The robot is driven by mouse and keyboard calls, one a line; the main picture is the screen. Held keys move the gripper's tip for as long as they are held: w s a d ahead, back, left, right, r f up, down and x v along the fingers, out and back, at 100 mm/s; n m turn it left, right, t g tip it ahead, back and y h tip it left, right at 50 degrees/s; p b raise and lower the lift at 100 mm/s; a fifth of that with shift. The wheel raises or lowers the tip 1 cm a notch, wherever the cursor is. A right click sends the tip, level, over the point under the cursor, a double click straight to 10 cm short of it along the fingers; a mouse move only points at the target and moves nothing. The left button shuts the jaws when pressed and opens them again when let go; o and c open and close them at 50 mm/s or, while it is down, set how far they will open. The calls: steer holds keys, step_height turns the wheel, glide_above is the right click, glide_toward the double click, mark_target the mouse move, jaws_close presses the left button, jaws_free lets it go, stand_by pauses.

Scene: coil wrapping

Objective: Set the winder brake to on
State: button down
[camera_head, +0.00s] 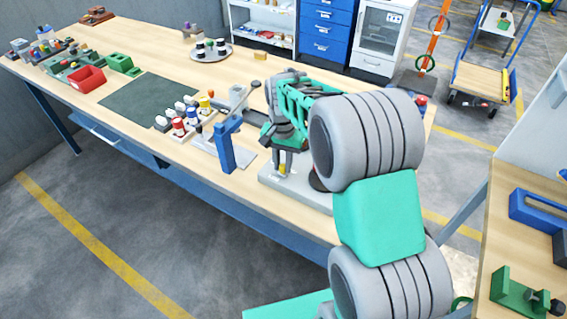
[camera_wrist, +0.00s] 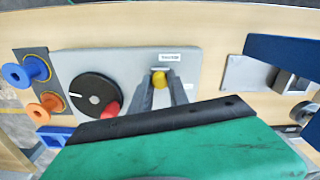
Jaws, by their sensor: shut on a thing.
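The winder is a grey base plate (camera_wrist: 195,62) with a black disc (camera_wrist: 95,95) that bears a white mark and a red handle (camera_wrist: 110,108). A small yellow knob (camera_wrist: 159,79) stands on the same plate, right of the disc and below a small white label (camera_wrist: 170,57). My gripper (camera_wrist: 160,82) is shut on the yellow knob, one dark finger on each side. In the head view, my gripper (camera_head: 284,168) points down onto the winder's grey base (camera_head: 272,180), with a bit of yellow between its fingers. The knob's lower part is hidden, and the brake's setting cannot be read.
A blue upright stand (camera_head: 225,147) is just left of the winder. Several small spools (camera_head: 178,126) stand beyond it, near a dark green mat (camera_head: 140,100). In the wrist view, a blue spool (camera_wrist: 27,72) and an orange spool (camera_wrist: 42,107) are left of the disc.

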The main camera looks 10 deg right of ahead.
mark_target(273, 169)
steer(key=w+a, duration=0.2)
steer(key=shift+w+a, duration=0.2)
steer(key=shift+w, duration=0.1)
steer(key=shift+r, duration=0.1)
steer(key=c, duration=1.3)
jaws_free()
steer(key=shift+a, duration=0.1)
steer(key=shift+o, duration=0.2)
step_height(273, 169, up, 8)
steer(key=b, duration=0.1)
